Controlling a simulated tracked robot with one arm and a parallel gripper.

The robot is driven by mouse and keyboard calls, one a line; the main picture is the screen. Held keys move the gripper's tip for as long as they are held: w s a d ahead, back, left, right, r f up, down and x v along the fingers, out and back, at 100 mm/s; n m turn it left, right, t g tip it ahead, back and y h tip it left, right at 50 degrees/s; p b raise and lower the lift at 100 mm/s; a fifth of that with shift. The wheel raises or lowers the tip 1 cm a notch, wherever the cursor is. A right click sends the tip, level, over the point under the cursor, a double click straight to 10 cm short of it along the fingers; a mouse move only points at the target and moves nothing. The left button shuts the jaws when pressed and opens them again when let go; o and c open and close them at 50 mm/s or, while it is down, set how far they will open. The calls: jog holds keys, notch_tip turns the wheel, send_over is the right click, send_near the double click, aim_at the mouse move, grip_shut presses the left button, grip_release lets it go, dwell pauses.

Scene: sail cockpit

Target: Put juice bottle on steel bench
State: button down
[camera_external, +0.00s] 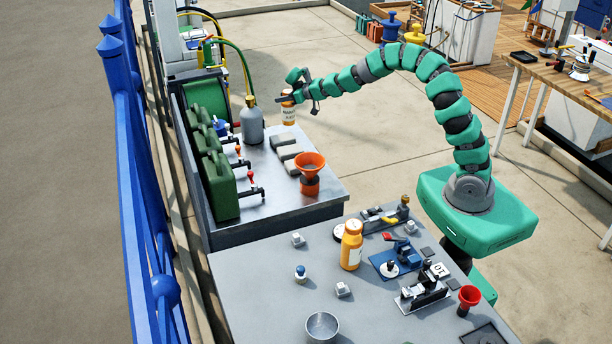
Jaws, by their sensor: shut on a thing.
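An orange bottle with a white label and orange cap (288,112), which looks like the juice bottle, is upright at the far right corner of the steel bench (268,196). My gripper (291,97) is shut on its upper part, and the fingers partly hide it. Its base appears at the bench top, but I cannot tell whether it touches. The shiny steel bench stands at the left.
A grey gas bottle (252,124), grey blocks (290,152), an orange funnel (310,172) and green canisters (218,180) stand on the steel bench. A similar orange bottle (351,247) stands on the nearer grey bench (260,290). Blue railing (140,200) runs left.

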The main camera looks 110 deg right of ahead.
aim_at(283, 104)
jog(key=shift+w+d, duration=0.3)
jog(key=shift+d, duration=0.2)
jog(key=shift+a+f+b, duration=0.1)
jog(key=shift+f+b, duration=0.35)
jog(key=shift+f, duration=1.4)
jog(key=c, duration=0.9)
grip_release()
jog(key=shift+o, duration=0.2)
jog(key=v, duration=1.2)
